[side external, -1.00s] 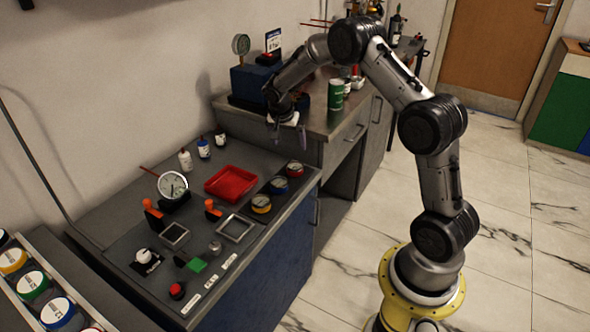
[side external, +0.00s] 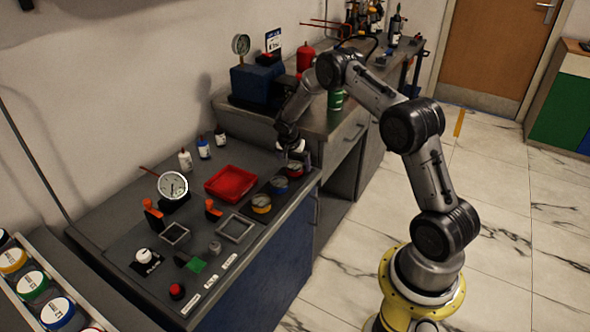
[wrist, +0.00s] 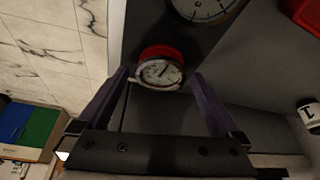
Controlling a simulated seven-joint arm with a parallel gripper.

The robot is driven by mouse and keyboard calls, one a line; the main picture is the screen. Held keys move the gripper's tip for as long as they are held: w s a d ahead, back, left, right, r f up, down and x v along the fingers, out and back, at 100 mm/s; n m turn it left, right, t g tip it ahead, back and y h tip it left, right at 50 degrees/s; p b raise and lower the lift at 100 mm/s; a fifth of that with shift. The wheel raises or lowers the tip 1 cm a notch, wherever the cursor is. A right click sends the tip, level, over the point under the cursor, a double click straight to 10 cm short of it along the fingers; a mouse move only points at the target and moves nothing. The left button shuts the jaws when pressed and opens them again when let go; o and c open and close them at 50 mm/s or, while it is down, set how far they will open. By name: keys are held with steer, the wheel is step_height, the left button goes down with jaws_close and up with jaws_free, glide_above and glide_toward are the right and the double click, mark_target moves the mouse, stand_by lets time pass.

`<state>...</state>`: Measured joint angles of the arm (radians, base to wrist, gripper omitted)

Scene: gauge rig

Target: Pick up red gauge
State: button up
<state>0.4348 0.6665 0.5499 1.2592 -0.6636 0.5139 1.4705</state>
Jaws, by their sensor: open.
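The red gauge (side external: 295,170) is a small round gauge with a white dial at the right end of the grey bench panel. My gripper (side external: 293,157) is low over it in the side view and hides part of it. A dark gap shows between each finger and the gauge. Nothing is held.
A blue gauge (side external: 278,184) and a yellow gauge (side external: 261,203) stand in a row beside it. A red tray (side external: 230,183) lies to the left. A taller bench with a blue box (side external: 253,82) and a green can (side external: 336,100) rises behind.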

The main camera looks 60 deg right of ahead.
steer(key=c, duration=1.5)
steer(key=shift+r, duration=0.1)
